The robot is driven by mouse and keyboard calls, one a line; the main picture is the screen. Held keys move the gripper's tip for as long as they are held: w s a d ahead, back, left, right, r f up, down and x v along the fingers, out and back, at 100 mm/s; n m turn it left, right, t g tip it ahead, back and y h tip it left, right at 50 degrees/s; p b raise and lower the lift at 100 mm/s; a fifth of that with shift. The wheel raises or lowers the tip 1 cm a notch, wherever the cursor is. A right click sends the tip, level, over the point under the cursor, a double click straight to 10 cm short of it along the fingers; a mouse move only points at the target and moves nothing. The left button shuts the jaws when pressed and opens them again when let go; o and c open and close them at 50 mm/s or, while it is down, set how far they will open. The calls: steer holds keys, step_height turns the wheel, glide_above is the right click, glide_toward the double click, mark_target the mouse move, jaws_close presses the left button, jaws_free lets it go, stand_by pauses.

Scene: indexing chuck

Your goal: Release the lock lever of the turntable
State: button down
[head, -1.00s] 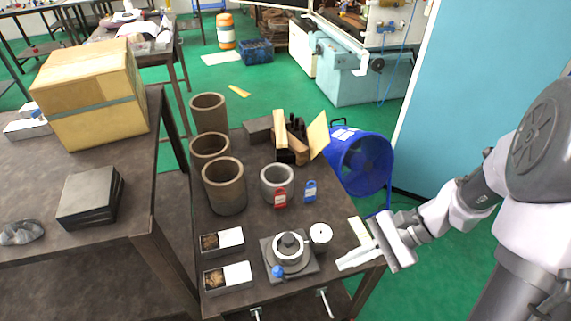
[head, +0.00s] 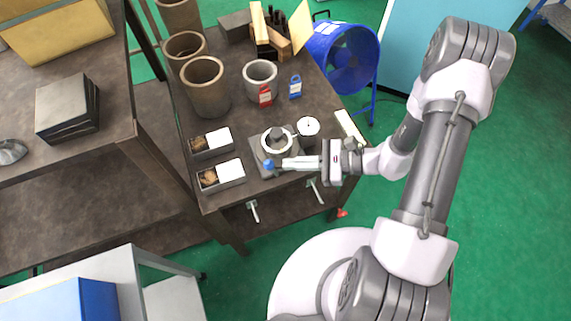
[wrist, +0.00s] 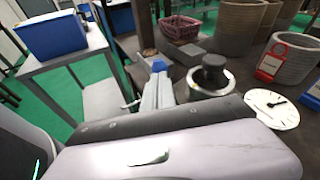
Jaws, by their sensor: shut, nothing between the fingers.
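The turntable (head: 267,150) is a round grey device with a light ring and dark centre knob, on a square plate near the table's front edge. Its lock lever ends in a blue knob (head: 269,165) at the front of the turntable. My gripper (head: 281,163) reaches in from the right, its fingers together and empty, with the tips right beside the blue knob. In the wrist view the blue knob (wrist: 159,65) shows just beyond the fingertips, and the turntable ring (wrist: 226,85) is to their right. I cannot tell whether the fingers touch the knob.
A white round dial (head: 308,126) stands right behind the turntable. Two small trays (head: 232,183) lie to its left. A grey cup (head: 260,80) with a red tag (head: 265,96), a blue tag (head: 295,87) and brown pots (head: 206,88) stand farther back.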

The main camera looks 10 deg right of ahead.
mark_target(273, 166)
steer(key=shift+x, duration=1.15)
steer(key=shift+b+x, duration=0.6)
steer(key=shift+x, duration=0.2)
steer(key=shift+s+r, duration=0.25)
steer(key=shift+s, duration=0.15)
